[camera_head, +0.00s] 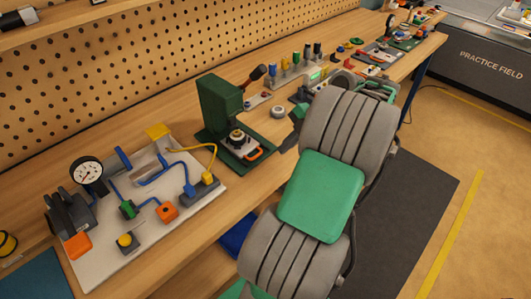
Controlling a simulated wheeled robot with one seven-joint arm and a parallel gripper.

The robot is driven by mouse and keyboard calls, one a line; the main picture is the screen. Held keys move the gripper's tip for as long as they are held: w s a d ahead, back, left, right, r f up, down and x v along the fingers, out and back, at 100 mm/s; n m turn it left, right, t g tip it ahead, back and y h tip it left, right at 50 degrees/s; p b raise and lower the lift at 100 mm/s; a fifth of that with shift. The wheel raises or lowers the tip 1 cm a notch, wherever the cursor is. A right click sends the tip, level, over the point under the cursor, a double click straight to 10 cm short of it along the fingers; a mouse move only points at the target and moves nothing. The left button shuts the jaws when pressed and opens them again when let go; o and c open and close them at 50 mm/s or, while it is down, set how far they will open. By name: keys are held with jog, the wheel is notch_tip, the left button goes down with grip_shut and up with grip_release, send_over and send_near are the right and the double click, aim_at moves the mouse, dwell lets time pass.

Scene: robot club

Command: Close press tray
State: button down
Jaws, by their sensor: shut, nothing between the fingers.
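The green press (220,105) stands on the workbench in the middle of the picture, with a dark lever at its upper right. At its base is a light tray (245,147) with an orange handle (256,154) at the front end. A round dark and brass part (237,136) sits over the tray under the press head. The tray's front end shows outside the press body; how far it slides out is hard to tell. My gripper (285,146) is shut and empty, just right of the tray handle and apart from it. My arm hides part of the gripper.
A white board with a gauge (87,172), hoses and coloured blocks lies left of the press. A round grey part (278,112) and a rack of tools (300,68) stand behind my gripper. A pegboard (120,70) backs the bench. Bare wood lies in front of the press.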

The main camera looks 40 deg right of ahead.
jog(key=x, duration=0.6)
jog(key=shift+w+f+p, duration=0.15)
jog(key=shift+w+p, duration=0.15)
jog(key=shift+w, duration=0.7)
jog(key=shift+w+f+p, duration=0.2)
jog(key=shift+w+p, duration=0.05)
jog(key=shift+w, duration=0.7)
